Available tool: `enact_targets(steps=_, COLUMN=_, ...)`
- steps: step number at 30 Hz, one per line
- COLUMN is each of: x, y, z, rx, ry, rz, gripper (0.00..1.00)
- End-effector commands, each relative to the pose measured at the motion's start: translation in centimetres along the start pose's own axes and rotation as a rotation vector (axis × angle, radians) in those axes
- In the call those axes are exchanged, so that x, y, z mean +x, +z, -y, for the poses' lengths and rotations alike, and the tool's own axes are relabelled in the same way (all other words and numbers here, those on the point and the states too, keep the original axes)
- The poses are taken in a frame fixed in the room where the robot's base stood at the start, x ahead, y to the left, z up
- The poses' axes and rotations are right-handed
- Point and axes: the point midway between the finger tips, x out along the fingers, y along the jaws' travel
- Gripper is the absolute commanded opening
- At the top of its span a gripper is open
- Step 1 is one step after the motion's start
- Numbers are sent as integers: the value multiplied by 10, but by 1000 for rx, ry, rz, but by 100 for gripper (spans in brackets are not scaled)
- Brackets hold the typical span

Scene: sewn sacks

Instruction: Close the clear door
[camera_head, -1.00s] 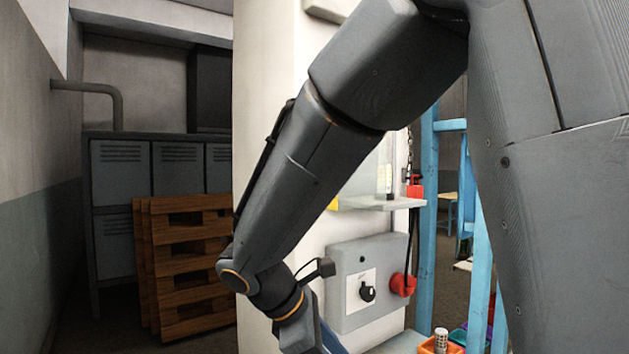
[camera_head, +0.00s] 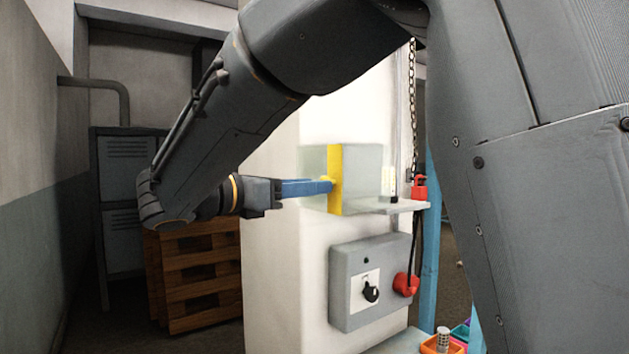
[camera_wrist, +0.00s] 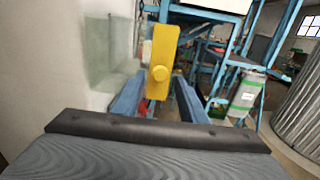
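The clear door (camera_head: 362,168) is a see-through panel with an upright yellow strip (camera_head: 334,160) at its edge, above a small wall shelf. Clear panelling (camera_wrist: 108,45) shows left of the strip; how far the door stands open is hard to tell.
A pale shelf (camera_head: 405,206) juts out below the panel. Under it is a grey switch box (camera_head: 370,280) with a black knob and a red plug. A chain (camera_head: 412,80) hangs to the right. Wooden pallets (camera_head: 195,275) and grey lockers (camera_head: 125,155) stand at left.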

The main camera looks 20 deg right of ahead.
Motion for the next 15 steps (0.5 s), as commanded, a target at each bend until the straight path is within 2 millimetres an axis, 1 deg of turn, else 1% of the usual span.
enact_targets(steps=1, x=6, y=1, z=1, rx=-1, ry=-2, rz=0, gripper=39)
enact_targets(steps=3, x=11, y=1, z=1, rx=0, ry=-2, rz=0, gripper=39)
enact_targets(steps=6, x=16, y=0, z=0, rx=1, ry=0, rz=-1, gripper=39)
enact_targets(steps=14, x=16, y=-1, z=0, rx=1, ry=0, rz=-1, gripper=39)
enact_targets(steps=15, x=16, y=-1, z=0, rx=1, ry=0, rz=-1, gripper=32)
